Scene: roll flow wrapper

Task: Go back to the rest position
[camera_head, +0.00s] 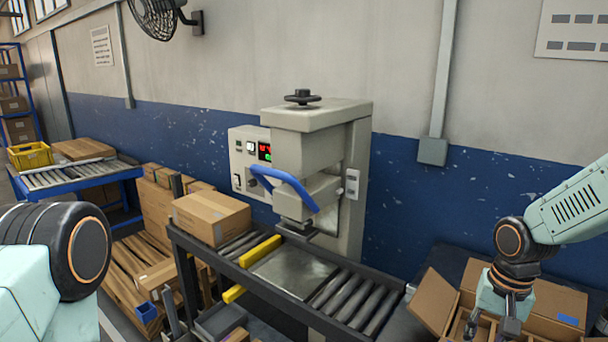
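My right arm comes in from the right edge and bends down, with the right gripper (491,318) low over an open cardboard box (434,302). Its fingers are small and partly lost against the box, so I cannot tell whether they are open or shut, or whether they touch anything. Of my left arm only a pale green link and a dark round joint show at the left edge. The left gripper is out of view.
A beige wrapping machine (318,140) with a blue handle (285,186) stands over a roller conveyor (345,297). A closed carton (211,216) sits at the conveyor's left end. A blue-framed roller table (80,175) holds a yellow crate (30,156).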

